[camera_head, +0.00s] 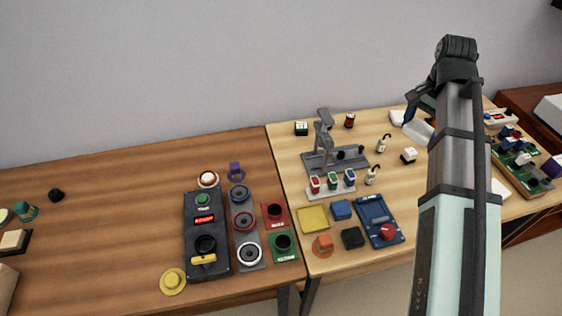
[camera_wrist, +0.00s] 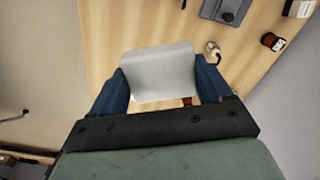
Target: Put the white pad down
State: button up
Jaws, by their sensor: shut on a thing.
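The white pad (camera_wrist: 160,72) is between the two blue fingers of my gripper (camera_wrist: 160,80) in the wrist view. My gripper is shut on it, with a finger at each side. In the head view the pad (camera_head: 419,131) shows tilted beside a blue finger of my gripper (camera_head: 413,121), over the back right of the light wooden table. The pad looks raised above the tabletop (camera_wrist: 110,30); the exact height cannot be told. My arm hides part of the table behind it.
A grey stand (camera_head: 336,160), small white bottles (camera_head: 383,143), a white block (camera_head: 408,155) and a dark jar (camera_head: 349,120) stand nearby. Another white item (camera_head: 397,117) lies by the back edge. A green board (camera_head: 520,165) is at right. Bare wood shows right of the blue tray (camera_head: 379,218).

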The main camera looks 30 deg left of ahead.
jog(key=w+a+n, duration=0.2)
jog(key=a+n, duration=0.1)
jog(key=a, duration=0.9)
jog(key=n, duration=1)
send_over(239, 143)
notch_tip(239, 143, down, 11)
jog(key=shift+f, duration=5.25)
jog(key=shift+f, duration=0.15)
jog(key=o, duration=0.9)
jog(key=shift+o, duration=0.2)
